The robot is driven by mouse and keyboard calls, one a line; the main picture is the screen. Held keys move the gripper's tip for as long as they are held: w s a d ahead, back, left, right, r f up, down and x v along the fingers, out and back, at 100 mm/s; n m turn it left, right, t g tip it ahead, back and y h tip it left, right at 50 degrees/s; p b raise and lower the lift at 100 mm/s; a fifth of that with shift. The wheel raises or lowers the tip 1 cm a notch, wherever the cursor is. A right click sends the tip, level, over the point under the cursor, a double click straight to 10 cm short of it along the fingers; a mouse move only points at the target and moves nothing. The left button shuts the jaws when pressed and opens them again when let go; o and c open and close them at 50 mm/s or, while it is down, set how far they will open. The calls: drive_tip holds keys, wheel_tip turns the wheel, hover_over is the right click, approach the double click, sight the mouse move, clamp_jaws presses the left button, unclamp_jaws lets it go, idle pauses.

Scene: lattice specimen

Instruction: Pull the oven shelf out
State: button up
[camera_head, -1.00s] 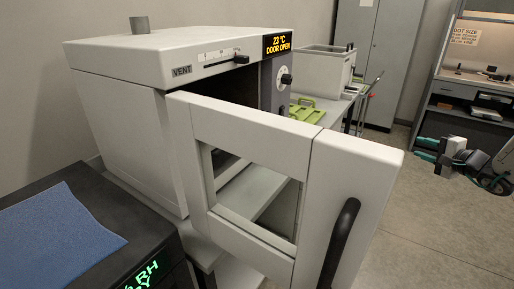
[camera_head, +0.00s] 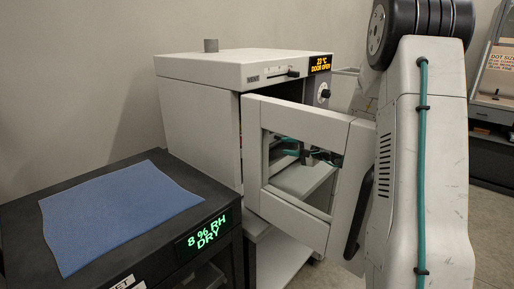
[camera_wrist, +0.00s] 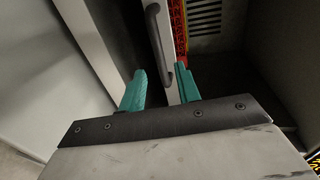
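The white oven (camera_head: 205,110) stands with its door (camera_head: 300,115) swung open, and its display (camera_head: 320,64) reads 23 °C DOOR OPEN. My gripper (camera_head: 308,155) shows small through the door's window, with teal fingers. In the wrist view, my gripper (camera_wrist: 161,84) is open, its fingers apart. A pale strip with a dark bar handle (camera_wrist: 155,35) lies ahead and between the fingers; it looks like the oven shelf's front. I cannot tell whether the fingers touch it. The rest of the shelf is not clearly seen.
The open door with its black handle (camera_head: 353,215) stands close to my arm. A dark cabinet (camera_head: 110,180) with a blue mat (camera_head: 118,212) and a display reading 8 % RH DRY stands at left. The wrist view shows slotted vents (camera_wrist: 207,18) beyond.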

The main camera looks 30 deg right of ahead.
drive_tip(key=x, duration=0.7)
clamp_jaws()
